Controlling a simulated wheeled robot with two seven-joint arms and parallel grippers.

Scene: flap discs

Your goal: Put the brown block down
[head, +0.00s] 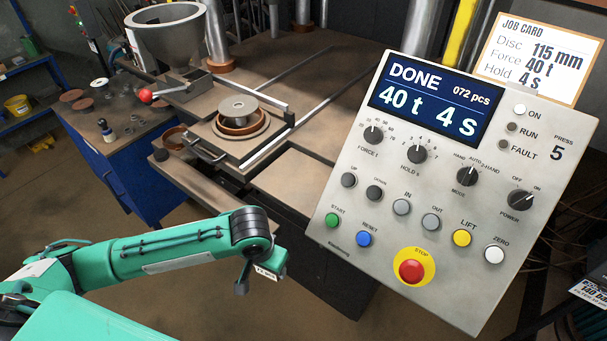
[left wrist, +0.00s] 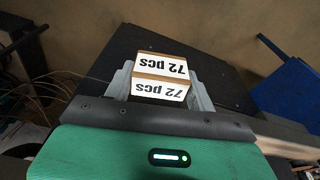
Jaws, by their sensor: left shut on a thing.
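The brown block (left wrist: 160,86) sits between the fingers of my left gripper (left wrist: 160,92) in the left wrist view. White labels reading "72 pcs", upside down there, cover its visible faces, with brown edges between them. My left gripper is shut on it. In the head view the left gripper (head: 257,276) hangs in the air at the end of the green arm, left of the control panel. Only a small, pale labelled bit shows there, and most of the block is hidden. My right gripper is in neither view.
The control panel (head: 443,190) reads "DONE", "072 pcs", "40 t 4 s". A job card (head: 540,60) stands behind it. The press table (head: 290,160) carries a round mould (head: 240,112). A blue cabinet (head: 115,180) with several discs on top stands left. Floor is open below the arm.

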